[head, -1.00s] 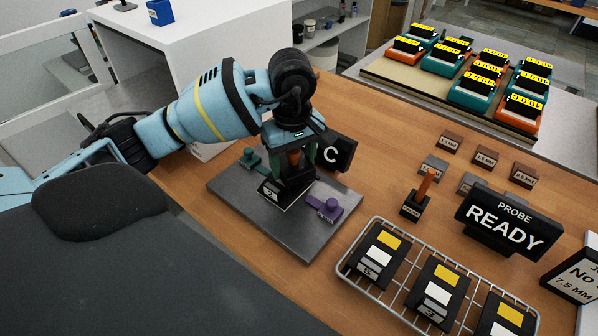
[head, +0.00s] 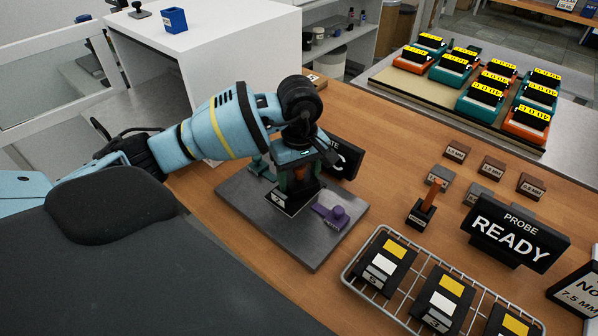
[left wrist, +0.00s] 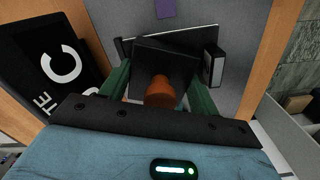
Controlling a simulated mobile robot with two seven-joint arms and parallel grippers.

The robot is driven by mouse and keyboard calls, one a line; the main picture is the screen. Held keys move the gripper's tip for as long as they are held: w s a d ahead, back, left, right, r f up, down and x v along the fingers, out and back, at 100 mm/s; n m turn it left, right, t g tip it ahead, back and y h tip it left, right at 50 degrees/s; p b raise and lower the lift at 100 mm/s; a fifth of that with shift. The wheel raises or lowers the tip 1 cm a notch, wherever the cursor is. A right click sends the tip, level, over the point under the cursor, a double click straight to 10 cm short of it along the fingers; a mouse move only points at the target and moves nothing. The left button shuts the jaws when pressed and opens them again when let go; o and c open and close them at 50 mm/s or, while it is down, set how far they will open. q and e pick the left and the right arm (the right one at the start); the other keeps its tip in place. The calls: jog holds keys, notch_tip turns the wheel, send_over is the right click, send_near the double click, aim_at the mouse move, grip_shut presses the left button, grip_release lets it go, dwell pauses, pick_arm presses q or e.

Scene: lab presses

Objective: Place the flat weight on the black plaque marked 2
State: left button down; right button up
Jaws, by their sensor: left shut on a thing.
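My left gripper (head: 297,186) is over the grey metal plate (head: 318,252), pointing down. In the left wrist view its green fingers (left wrist: 160,82) are on either side of a flat black weight (left wrist: 170,62) with an orange-brown knob (left wrist: 160,92), and they are shut on it. Directly below is the black plaque marked 2 (head: 279,202), its white label facing front; its edge and label show in the left wrist view (left wrist: 213,66). The gripper hides most of the plaque, so I cannot tell whether the weight touches it. My right gripper is not in view.
A black C sign (head: 343,158) stands close behind. A wire rack (head: 350,272) of plaques, a dark stamp-like block with orange handle (head: 424,207) and the READY sign (head: 515,232) are at right.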

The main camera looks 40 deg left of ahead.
pick_arm(q)
jog(key=c, duration=0.6)
grip_release()
jog(key=shift+f, duration=0.1)
jog(key=shift+c, duration=0.2)
notch_tip(320, 180, up, 12)
jog(key=shift+r, duration=0.15)
